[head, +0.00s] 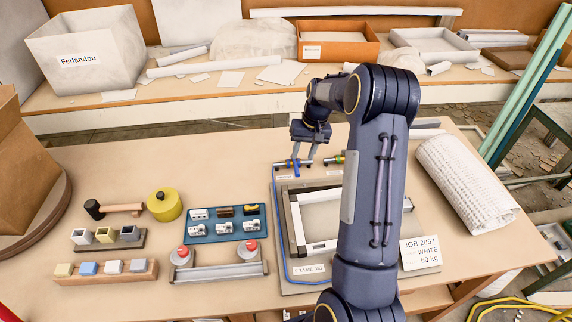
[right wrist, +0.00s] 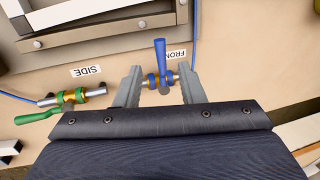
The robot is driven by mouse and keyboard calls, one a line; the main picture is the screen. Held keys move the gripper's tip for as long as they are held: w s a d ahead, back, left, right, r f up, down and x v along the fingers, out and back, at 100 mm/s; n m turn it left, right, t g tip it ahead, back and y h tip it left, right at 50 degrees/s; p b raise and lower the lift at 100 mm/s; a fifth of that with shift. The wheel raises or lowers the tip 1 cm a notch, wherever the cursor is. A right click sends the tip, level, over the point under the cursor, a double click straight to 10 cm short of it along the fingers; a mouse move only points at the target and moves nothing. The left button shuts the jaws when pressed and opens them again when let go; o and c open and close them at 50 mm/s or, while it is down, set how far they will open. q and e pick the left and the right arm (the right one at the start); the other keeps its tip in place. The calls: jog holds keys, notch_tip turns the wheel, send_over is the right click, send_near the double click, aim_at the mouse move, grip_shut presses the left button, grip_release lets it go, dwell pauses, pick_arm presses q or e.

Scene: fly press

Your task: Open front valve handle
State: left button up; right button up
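The front valve has a blue handle (right wrist: 160,55) and sits on a short pipe beside the FRONT label (right wrist: 175,54). The handle stands crosswise to the pipe. The valve also shows in the head view (head: 296,172), below my right gripper (head: 297,160). In the right wrist view my right gripper (right wrist: 160,78) has its fingers apart, one on each side of the valve's middle. Whether they touch it I cannot tell. My left gripper is not in view.
The side valve with a green handle (right wrist: 30,118) lies close by, next to the SIDE label (right wrist: 86,71). A metal frame (head: 292,225) sits on the board below the valves. A blue tray (head: 197,240) with small parts and a white roll (head: 465,185) flank the board.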

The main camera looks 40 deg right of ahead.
aim_at(298, 171)
jog(key=p+x, duration=0.1)
jog(key=x, duration=0.6)
jog(key=shift+f, duration=0.2)
grip_shut()
